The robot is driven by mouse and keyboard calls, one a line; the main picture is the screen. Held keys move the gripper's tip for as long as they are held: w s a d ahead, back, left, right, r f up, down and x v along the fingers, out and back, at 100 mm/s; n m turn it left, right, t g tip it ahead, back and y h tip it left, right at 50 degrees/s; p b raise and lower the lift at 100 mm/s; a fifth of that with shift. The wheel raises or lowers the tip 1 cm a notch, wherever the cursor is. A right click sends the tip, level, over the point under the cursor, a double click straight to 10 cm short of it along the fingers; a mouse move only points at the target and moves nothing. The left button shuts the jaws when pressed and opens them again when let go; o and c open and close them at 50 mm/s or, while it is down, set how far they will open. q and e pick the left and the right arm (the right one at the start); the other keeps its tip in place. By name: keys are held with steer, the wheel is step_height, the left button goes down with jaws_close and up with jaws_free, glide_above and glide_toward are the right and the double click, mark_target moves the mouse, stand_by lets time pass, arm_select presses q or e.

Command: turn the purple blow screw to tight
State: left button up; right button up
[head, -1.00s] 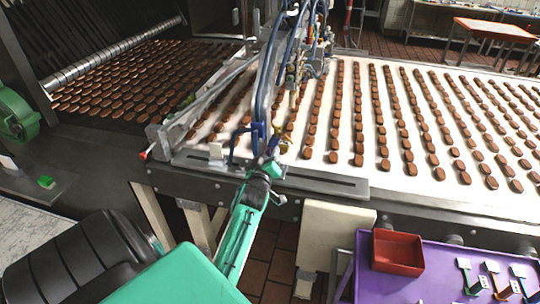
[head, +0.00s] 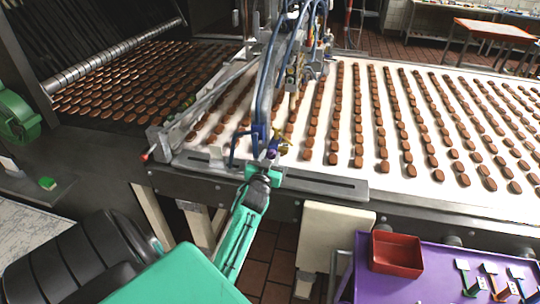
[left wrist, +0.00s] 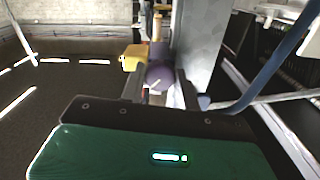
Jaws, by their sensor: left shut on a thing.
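The purple blow screw (left wrist: 160,76) is a round knob with a pale line on its face, in the middle of the left wrist view. The fingers of my left gripper (left wrist: 158,90) stand on both sides of it and are shut on it. In the head view my left gripper (head: 268,160) is at the near edge of the conveyor, against the machine's blue and brass fittings. Only a small purple bit of the screw (head: 271,154) shows there. My right gripper is not in view.
The white conveyor (head: 345,140) carries rows of brown biscuits behind my gripper. Blue hoses (head: 262,95) hang close around it. A purple table (head: 375,287) with a red tray (head: 397,254) and several small coloured tools stands at the lower right. A yellow fitting (left wrist: 133,57) sits beside the screw.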

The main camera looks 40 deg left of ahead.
arm_select(q)
steer(key=m, duration=0.5)
steer(key=shift+m, duration=0.3)
steer(key=m, duration=0.3)
steer(key=shift+m, duration=0.7)
steer(key=o, duration=1)
steer(key=shift+s+d, duration=0.1)
